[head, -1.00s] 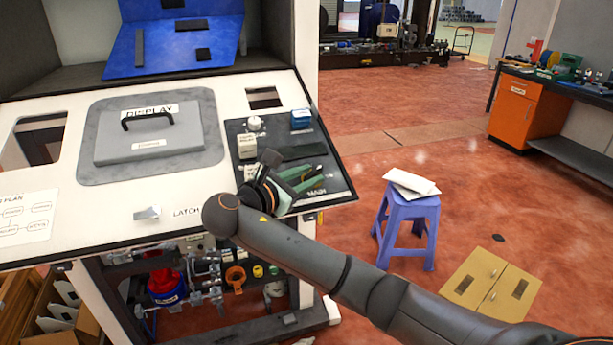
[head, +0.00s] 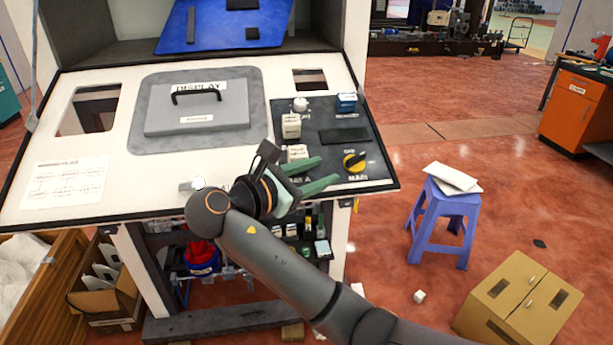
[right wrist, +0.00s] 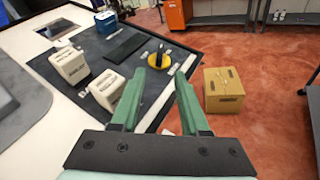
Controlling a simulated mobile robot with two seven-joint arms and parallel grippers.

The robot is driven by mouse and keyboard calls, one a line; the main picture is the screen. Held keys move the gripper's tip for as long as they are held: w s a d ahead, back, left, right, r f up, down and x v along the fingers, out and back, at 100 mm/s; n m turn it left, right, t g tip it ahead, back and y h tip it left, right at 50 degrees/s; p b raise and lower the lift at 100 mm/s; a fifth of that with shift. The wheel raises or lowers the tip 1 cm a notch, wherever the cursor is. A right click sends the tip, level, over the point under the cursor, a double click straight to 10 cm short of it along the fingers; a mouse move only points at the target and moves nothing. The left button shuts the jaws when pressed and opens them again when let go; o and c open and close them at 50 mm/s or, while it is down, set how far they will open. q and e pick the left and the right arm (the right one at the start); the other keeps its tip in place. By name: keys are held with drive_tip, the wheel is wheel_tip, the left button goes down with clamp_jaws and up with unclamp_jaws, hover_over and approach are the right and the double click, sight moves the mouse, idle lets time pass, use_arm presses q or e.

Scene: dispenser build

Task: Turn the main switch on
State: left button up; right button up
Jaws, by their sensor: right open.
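The main switch (head: 355,162) is a round yellow knob with a black handle, at the right end of the dark panel, above a MAIN label. It also shows in the right wrist view (right wrist: 158,59), just beyond the fingertips. I cannot tell for sure which position its handle points to. My right gripper (head: 328,172) is open, with green fingers pointing right toward the switch. Nothing is between the fingers (right wrist: 170,80), and they look apart from the knob. My left gripper is not in view.
A grey display lid (head: 200,108) lies to the left. A purple stool (head: 443,215) and cardboard box (head: 518,300) stand on the floor.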

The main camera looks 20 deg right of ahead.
drive_tip(key=shift+v, duration=1.5)
